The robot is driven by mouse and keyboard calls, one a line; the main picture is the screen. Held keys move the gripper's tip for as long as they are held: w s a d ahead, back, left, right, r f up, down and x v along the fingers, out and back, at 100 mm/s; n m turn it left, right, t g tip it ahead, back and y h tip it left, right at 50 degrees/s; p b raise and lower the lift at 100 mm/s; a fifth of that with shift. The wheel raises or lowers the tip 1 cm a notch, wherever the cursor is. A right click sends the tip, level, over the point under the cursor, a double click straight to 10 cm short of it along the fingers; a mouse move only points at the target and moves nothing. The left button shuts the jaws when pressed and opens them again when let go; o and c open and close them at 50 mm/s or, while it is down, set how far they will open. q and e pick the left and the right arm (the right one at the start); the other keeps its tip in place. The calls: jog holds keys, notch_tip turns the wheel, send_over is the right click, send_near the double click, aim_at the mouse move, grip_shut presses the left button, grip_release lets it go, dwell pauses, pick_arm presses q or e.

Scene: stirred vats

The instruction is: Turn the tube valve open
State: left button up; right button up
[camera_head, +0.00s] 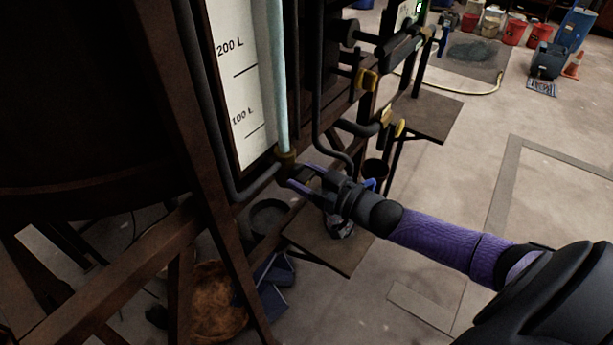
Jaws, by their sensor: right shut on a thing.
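A pale blue sight tube (276,80) runs down beside a white scale board (238,85) marked 200 L and 100 L. A brass fitting (286,156) sits at the tube's lower end, above a dark pipe. My right gripper (294,180) reaches in from the right, just below this fitting. Its purple-edged fingers are shut on the tube valve, which they mostly hide. I cannot tell which way the valve's handle points. My left gripper is not in view.
The dark vat (90,90) and its rusty frame (185,110) fill the left. Dark pipes and brass-coloured handles (367,80) stand right of the scale. A small brown platform (335,240) lies below my gripper. Open concrete floor (450,185) is at right.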

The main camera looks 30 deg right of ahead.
jog(key=shift+c, duration=1.2)
jog(key=shift+n, duration=0.4)
jog(key=n, duration=0.2)
jog(key=shift+n+p, duration=0.4)
jog(key=n, duration=0.4)
jog(key=shift+n, duration=0.3)
jog(key=n, duration=0.4)
jog(key=shift+n, duration=0.3)
jog(key=n, duration=0.5)
jog(key=shift+n+b, duration=0.3)
